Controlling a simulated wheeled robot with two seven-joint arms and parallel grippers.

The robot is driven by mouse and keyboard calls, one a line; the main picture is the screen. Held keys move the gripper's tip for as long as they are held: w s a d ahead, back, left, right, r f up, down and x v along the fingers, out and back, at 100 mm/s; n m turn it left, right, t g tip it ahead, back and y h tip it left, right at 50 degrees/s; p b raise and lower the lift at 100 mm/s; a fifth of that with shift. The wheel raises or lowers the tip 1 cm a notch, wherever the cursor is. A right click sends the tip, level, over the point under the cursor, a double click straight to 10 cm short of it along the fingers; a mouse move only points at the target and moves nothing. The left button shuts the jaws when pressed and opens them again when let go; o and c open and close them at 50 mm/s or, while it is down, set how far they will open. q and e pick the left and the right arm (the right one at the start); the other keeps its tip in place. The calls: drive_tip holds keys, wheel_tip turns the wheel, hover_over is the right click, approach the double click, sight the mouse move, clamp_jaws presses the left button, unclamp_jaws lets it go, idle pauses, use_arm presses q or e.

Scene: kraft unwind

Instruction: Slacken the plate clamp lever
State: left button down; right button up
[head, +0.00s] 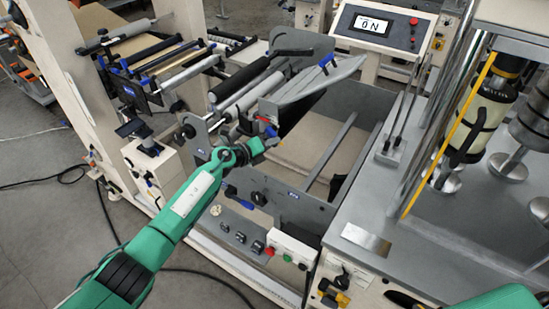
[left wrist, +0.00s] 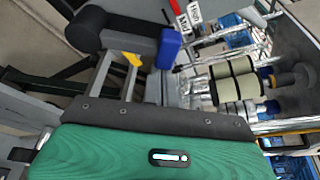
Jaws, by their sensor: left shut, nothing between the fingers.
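A small lever with a red end (head: 264,119) sits on the near side plate of the unwind stand in the head view. A red piece beside two small white label plates (left wrist: 188,18) shows at the top of the left wrist view; I cannot tell for sure that it is the plate clamp lever. My left gripper (head: 270,140) is shut and empty, just below the red-ended lever. I cannot tell whether it touches it. A blue block (left wrist: 168,48) on a dark arm stands close in the left wrist view. My right gripper is not in view.
The grey side plate (head: 290,204) lies right of my left wrist, with a dark knob and blue handle (head: 240,203) below. Dark and grey rollers (head: 243,80) lie above the gripper. A control box (head: 290,248) stands at the front. A display panel (head: 385,27) reads 0 N.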

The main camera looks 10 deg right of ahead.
use_arm(q)
drive_tip(key=shift+w+a+r+n+h, duration=0.15)
drive_tip(key=shift+a+r+n, duration=0.05)
drive_tip(key=shift+r, duration=0.25)
drive_tip(key=shift+w+a+r+n+h, duration=0.1)
drive_tip(key=shift+a+r+n+h, duration=0.1)
drive_tip(key=shift+r, duration=0.2)
drive_tip(key=shift+w+a+r, duration=0.1)
drive_tip(key=shift+r, duration=0.05)
drive_tip(key=shift+w+a+n, duration=0.1)
drive_tip(key=shift+w+n, duration=0.2)
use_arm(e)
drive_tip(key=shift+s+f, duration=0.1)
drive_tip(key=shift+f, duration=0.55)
use_arm(q)
drive_tip(key=shift+s, duration=0.15)
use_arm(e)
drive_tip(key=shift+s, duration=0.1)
